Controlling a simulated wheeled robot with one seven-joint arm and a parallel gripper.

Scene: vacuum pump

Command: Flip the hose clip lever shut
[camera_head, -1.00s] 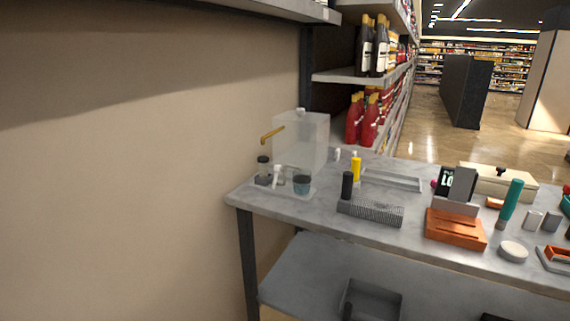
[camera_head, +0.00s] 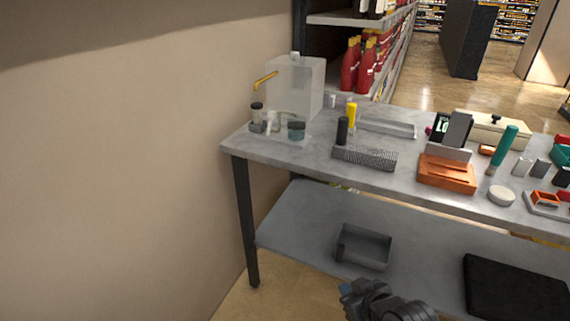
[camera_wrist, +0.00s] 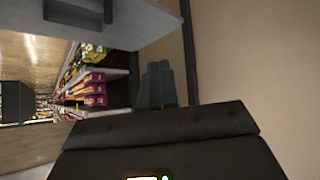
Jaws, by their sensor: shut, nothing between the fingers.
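A translucent box-shaped unit (camera_head: 296,88) with a gold lever-like piece (camera_head: 265,80) at its upper left stands at the left end of the grey table. Small jars and a white fitting (camera_head: 268,120) stand at its base. I cannot make out a hose clip or its lever at this size. My gripper shows in the wrist view (camera_wrist: 158,68), its fingers together and empty. In the head view my arm's end is low at the bottom, in front of the table and well away from the unit.
On the table (camera_head: 215,146) are a black bottle (camera_head: 342,131), a yellow bottle (camera_head: 351,114), a dark ribbed block (camera_head: 365,158) and an orange stand (camera_head: 447,174). A grey bin (camera_head: 364,246) and a black mat (camera_head: 515,292) lie on the lower shelf. A wall borders the left.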

